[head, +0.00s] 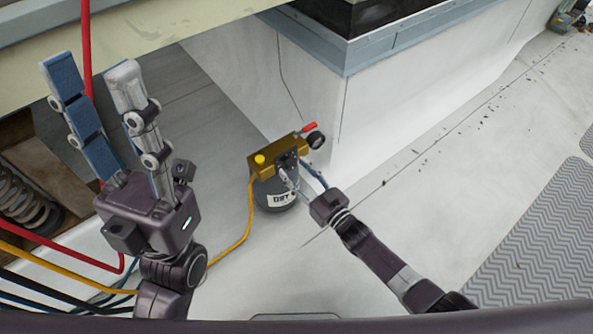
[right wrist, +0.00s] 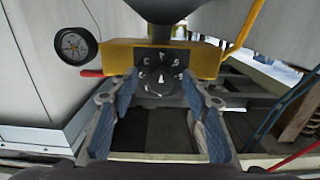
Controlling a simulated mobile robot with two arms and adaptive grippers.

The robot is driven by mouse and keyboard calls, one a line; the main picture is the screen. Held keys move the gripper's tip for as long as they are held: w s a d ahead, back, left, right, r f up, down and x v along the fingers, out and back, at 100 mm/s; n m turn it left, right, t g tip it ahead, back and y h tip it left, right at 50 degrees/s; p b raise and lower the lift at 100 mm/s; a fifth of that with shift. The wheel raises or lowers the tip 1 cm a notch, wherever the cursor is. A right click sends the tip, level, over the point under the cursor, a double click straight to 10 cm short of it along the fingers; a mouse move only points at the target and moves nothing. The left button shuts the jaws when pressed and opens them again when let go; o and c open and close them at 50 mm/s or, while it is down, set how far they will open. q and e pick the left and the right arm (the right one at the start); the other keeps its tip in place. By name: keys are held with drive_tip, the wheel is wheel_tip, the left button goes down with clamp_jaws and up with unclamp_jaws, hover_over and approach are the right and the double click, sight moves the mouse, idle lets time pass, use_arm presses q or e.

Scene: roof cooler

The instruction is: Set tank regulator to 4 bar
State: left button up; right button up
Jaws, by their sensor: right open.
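A grey tank (head: 274,194) with a white label stands on the roof floor, with a yellow regulator block (head: 275,153) on top. The block carries a round pressure gauge (head: 315,140) and a red lever (head: 308,127). In the right wrist view, a dark round knob (right wrist: 158,77) with white marks sits on the block's face (right wrist: 206,62); the gauge (right wrist: 75,46) is at left, its reading too small to tell. My right gripper (head: 293,172) is open, its fingertips either side of the knob; contact cannot be told. My left gripper (head: 92,72) is open and empty, fingers up, far left of the tank.
A yellow hose (head: 250,215) runs from the regulator across the floor to the left. A red hose (head: 87,45) hangs behind my left gripper. A white wall with a metal ledge (head: 345,66) stands behind the tank. Open floor (head: 430,190) lies to the right.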

drive_tip(key=v, duration=1.2)
idle(0.3)
